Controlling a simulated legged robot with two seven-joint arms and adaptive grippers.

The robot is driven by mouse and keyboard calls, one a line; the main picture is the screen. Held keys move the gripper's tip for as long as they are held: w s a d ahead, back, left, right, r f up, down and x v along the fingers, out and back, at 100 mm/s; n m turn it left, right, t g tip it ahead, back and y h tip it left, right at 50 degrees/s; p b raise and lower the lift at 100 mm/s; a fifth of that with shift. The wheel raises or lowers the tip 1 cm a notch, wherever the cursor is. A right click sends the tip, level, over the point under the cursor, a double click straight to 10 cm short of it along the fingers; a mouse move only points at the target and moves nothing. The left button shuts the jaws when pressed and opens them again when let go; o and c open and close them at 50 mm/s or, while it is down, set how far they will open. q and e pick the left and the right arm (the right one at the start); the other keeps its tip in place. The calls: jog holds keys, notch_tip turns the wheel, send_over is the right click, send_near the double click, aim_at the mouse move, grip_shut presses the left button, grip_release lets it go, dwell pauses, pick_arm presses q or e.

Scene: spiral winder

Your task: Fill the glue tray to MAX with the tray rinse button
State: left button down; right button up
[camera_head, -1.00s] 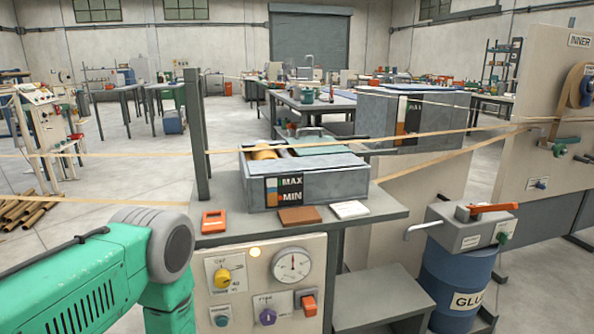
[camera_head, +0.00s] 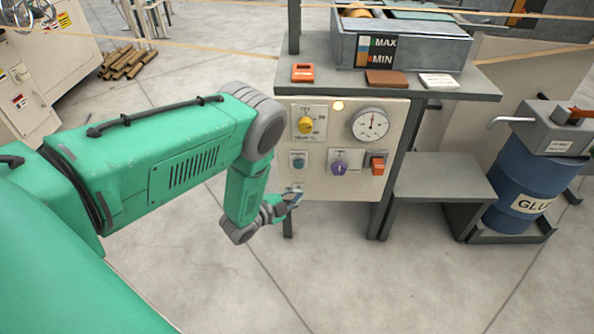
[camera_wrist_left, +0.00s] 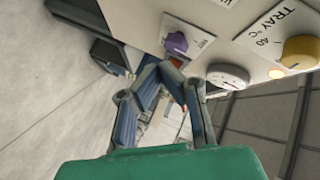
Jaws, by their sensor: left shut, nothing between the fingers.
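The glue tray (camera_head: 440,50) is a grey metal box on the machine's shelf. Its front carries a MAX/MIN level window (camera_head: 363,52); the exact level is too small to read. On the cream panel below, a teal push button (camera_head: 299,162) sits under the yellow knob (camera_head: 305,124), left of a purple knob (camera_head: 338,168) and an orange-red switch (camera_head: 377,164). The button's label is unreadable. My left gripper (camera_head: 294,199) is shut and empty, low by the panel's lower left, below the teal button. In the left wrist view, its fingers (camera_wrist_left: 166,68) meet near the purple knob (camera_wrist_left: 176,42).
A round gauge (camera_head: 370,125) and lit amber lamp (camera_head: 338,105) are on the panel. An orange device (camera_head: 303,73), brown block (camera_head: 386,78) and white block (camera_head: 439,81) lie along the shelf's front edge. A blue glue drum (camera_head: 530,190) stands right. Floor before the panel is clear.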

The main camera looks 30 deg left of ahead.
aim_at(298, 165)
pick_arm(q)
jog(key=shift+a+f, duration=0.1)
jog(key=shift+a, duration=0.05)
jog(key=shift+w+a+b, duration=0.75)
jog(key=shift+w+b, duration=0.1)
jog(key=shift+w, duration=0.4)
jog(key=shift+w+a+b, duration=0.75)
jog(key=shift+w+b, duration=0.05)
jog(key=shift+w, duration=0.45)
jog(key=shift+w+a+b, duration=0.75)
jog(key=shift+w+b, duration=0.1)
jog(key=shift+w, duration=0.4)
jog(key=shift+w+a, duration=0.2)
jog(key=shift+w, duration=0.1)
jog(key=shift+w+a+b, duration=0.2)
jog(key=shift+w+b, duration=0.15)
jog(key=shift+b, duration=0.1)
dwell(3.4)
